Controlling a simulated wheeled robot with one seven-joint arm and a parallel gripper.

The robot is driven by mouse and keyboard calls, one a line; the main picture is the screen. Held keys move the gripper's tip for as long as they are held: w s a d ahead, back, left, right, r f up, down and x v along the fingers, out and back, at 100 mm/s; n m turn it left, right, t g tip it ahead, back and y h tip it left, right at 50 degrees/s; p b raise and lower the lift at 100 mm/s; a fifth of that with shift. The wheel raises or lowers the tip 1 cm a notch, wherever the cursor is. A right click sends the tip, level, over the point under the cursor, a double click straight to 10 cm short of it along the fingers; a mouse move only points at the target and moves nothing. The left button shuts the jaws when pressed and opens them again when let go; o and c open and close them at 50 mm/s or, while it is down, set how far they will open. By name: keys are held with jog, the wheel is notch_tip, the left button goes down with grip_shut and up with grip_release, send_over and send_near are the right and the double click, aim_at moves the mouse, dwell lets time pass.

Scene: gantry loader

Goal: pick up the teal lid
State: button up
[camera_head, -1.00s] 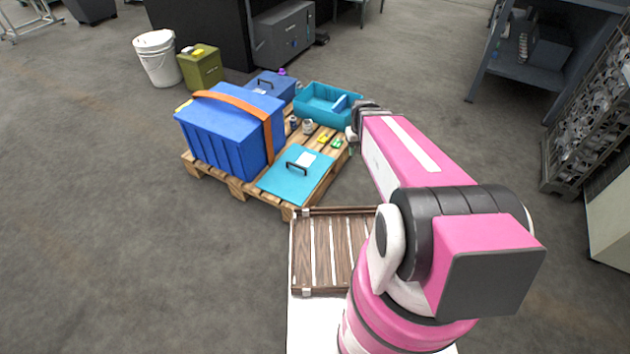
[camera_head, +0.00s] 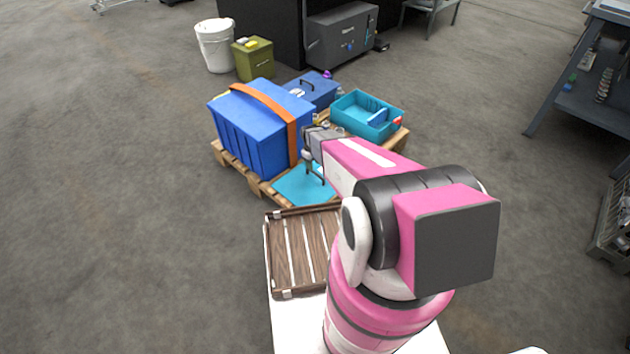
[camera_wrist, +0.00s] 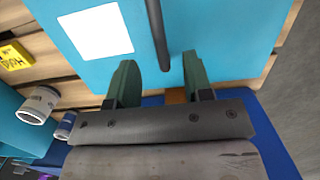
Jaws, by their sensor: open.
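The teal lid (camera_head: 300,187) lies flat on the front of the pallet, partly hidden by my arm. It fills the top of the wrist view (camera_wrist: 225,35), with a white label (camera_wrist: 95,32) and a black bar handle (camera_wrist: 157,30). My gripper (camera_wrist: 160,58) is open and empty, with its two green fingers pointing at the lid. The near end of the handle appears between the fingertips in the wrist view. In the head view my gripper (camera_head: 310,158) is over the lid, close to the handle; I cannot tell the exact gap.
A blue strapped case (camera_head: 250,125) stands on the pallet left of the lid. A teal open bin (camera_head: 365,112) and a blue box (camera_head: 318,88) stand behind. Cans and a yellow block (camera_wrist: 14,56) lie close by. A slatted wooden tray (camera_head: 300,252) is in front.

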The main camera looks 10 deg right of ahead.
aim_at(315, 173)
jog(key=shift+s+d+f, duration=0.15)
jog(key=shift+f, duration=1)
jog(key=shift+s+d+f, duration=0.1)
jog(key=shift+s+f, duration=0.05)
jog(key=shift+f, duration=0.95)
jog(key=shift+s+d+f, duration=0.15)
jog(key=shift+f, duration=1)
grip_shut()
